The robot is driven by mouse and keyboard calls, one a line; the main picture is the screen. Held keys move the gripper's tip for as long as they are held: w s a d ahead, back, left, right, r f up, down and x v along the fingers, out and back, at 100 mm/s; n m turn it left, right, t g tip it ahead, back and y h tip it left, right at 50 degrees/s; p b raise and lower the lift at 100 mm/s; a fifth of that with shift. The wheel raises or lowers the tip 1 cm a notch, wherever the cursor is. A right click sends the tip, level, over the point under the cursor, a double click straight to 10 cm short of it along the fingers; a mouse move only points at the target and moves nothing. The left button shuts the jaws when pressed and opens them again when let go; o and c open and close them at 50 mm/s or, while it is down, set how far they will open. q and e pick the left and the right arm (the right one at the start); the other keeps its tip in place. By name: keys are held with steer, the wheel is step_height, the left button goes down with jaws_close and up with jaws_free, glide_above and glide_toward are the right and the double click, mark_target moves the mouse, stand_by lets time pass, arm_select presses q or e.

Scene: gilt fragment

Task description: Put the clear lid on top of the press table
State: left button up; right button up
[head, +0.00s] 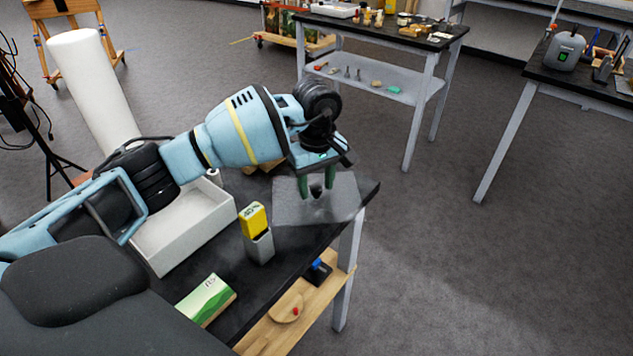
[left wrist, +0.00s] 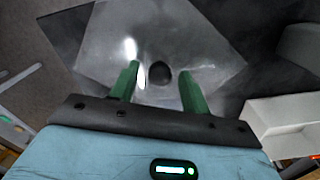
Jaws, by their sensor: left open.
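The clear lid (head: 289,208) is a see-through greyish square with a dark round knob. It appears to lie flat at the far right corner of the near black-topped table (head: 238,290). In the left wrist view the lid (left wrist: 205,45) fills the upper middle, and its knob (left wrist: 160,73) shows between my fingers. My left gripper (head: 316,192) is open, with its green fingers pointing down over the lid, one on either side of the knob. Contact with the knob cannot be told. My right gripper is out of view. Which table is the press table is not clear.
On the near table are a white open box (head: 190,232), a grey holder with a yellow item (head: 254,220) and a green-and-white box (head: 205,299). A wooden lower shelf (head: 325,290) holds small items. Two other tables (head: 440,38) (head: 612,100) stand farther back, with clear floor between.

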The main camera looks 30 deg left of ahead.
mark_target(316, 187)
arm_select(q)
step_height(316, 187, up, 12)
stand_by(0.5)
stand_by(0.3)
